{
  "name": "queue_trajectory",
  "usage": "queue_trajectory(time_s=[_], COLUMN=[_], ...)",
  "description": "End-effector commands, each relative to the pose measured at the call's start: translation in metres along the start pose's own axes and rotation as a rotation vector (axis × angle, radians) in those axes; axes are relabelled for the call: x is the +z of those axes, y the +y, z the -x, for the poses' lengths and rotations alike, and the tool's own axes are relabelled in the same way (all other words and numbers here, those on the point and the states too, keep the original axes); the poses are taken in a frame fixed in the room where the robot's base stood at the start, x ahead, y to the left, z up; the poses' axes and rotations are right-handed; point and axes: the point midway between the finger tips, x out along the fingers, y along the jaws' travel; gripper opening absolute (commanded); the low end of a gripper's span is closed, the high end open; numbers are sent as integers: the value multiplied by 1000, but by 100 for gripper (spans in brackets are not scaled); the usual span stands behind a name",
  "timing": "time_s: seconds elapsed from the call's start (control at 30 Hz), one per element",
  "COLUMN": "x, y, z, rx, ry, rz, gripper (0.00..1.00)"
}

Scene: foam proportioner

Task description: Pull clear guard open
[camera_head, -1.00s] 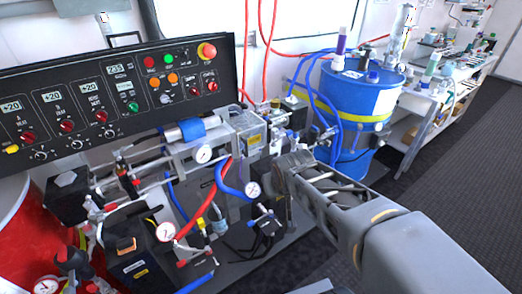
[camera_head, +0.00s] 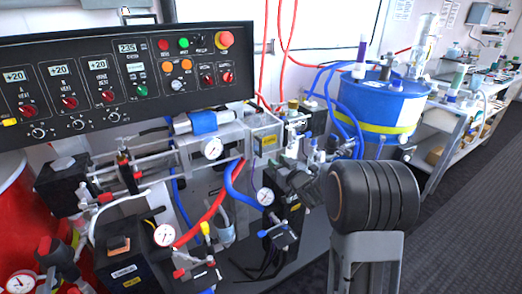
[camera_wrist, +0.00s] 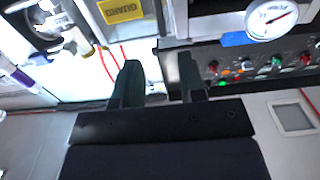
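The guard (camera_head: 263,127) is a pale boxy housing right of the blue cylinder in the head view, with a small yellow label on its front. In the wrist view, a yellow label reading GUARD (camera_wrist: 121,11) is cut by the top edge, on a pale panel. My gripper (camera_wrist: 161,72) shows two dark fingers, apart, with nothing between them. The fingertips point toward the machine, below and right of the label in the wrist view, with no contact visible.
A black control panel (camera_head: 125,80) spans the upper left. A pressure gauge (camera_head: 213,148) sits left of the guard, with red and blue hoses below. A blue drum (camera_head: 378,105) stands behind my arm at right. Dark floor (camera_head: 455,205) is free at right.

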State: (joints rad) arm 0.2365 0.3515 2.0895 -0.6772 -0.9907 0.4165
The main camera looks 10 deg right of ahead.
Motion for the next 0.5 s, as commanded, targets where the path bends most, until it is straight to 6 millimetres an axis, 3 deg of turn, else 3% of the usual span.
queue_trajectory(time_s=[0.5], x=[0], y=[-1], z=[-94], rx=[0], ry=[0], rz=[0], gripper=[37])
